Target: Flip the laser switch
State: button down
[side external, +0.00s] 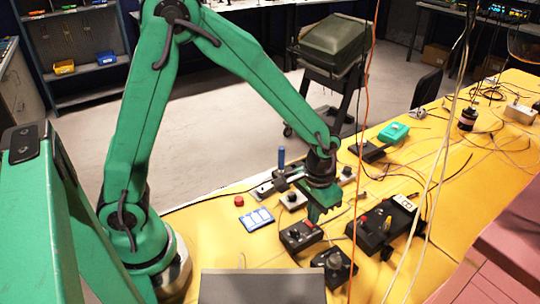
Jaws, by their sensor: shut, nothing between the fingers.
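My green gripper (315,214) points down over the yellow table, with its fingers shut and empty. Just below and left of it is a small black box with a round knob (300,236). I cannot tell which of these devices carries the laser switch. No contact between my gripper and a device can be made out, and the gripper hides part of the table behind it.
A blue-handled lever (281,157) stands upright behind the gripper. A red button (239,200) and a blue-and-white panel (257,219) lie to the left. Another black knobbed device (335,266) is in front. Orange and white cables hang on the right.

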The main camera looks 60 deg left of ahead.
jog(key=shift+f, duration=0.8)
dwell(0.8)
jog(key=shift+r, duration=3.55)
jog(key=s+a+r+t, duration=0.5)
jog(key=s+a+r, duration=0.5)
jog(key=s+r, duration=0.4)
jog(key=shift+a+t, duration=0.3)
jog(key=shift+a, duration=0.1)
